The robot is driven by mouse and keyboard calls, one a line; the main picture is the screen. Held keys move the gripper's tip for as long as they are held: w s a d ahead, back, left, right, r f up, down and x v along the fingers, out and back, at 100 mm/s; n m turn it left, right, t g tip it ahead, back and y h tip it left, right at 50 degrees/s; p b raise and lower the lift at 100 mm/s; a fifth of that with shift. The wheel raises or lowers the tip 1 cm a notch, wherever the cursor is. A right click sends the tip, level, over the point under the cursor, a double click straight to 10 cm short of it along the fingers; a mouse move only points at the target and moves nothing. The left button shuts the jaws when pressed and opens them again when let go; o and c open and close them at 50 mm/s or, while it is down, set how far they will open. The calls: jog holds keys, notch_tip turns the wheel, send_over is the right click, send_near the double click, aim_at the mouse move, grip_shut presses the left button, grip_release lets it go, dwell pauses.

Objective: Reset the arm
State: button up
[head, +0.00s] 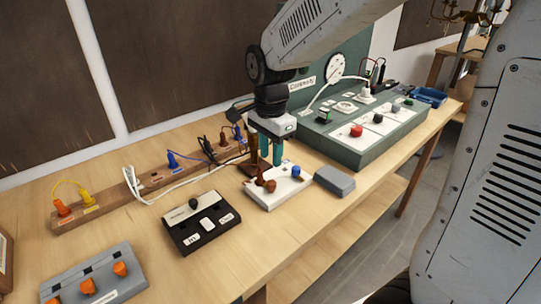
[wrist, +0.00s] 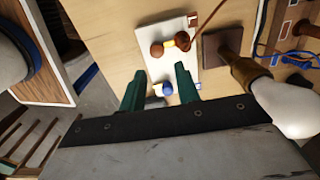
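My gripper (head: 270,150) hangs pointing down over the back part of the workbench, above the white board (head: 270,196). In the wrist view its two green fingers (wrist: 160,92) are spread apart with nothing between them. The white board (wrist: 185,68) lies beyond the fingertips there. It carries a blue knob (head: 295,170), brown-orange knobs (head: 270,185) and a small yellow part (wrist: 169,43). In the head view the fingers are above or just behind the board; I cannot tell the exact height.
A black switch box (head: 202,222) and a grey box with orange knobs (head: 95,278) stand left on the bench. A grey block (head: 334,181) is right of the white board. A green console (head: 345,142) stands behind. A wooden socket strip (head: 110,203) with plugs and cables runs along the back.

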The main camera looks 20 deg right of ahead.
dwell(0.3)
jog(key=shift+s+n, duration=0.1)
jog(key=shift+n, duration=0.5)
jog(key=s+d+r+n, duration=0.1)
jog(key=s+r+n, duration=0.1)
jog(key=s+n, duration=0.2)
jog(key=s+d+r+n+t, duration=0.1)
jog(key=s+n, duration=0.4)
jog(key=s, duration=0.6)
jog(key=s+d+r+n, duration=0.2)
jog(key=s+r+n, duration=0.1)
jog(key=s, duration=0.4)
jog(key=shift+s+d+r+n, duration=0.3)
jog(key=shift+s+d+n, duration=0.1)
jog(key=shift+n, duration=0.3)
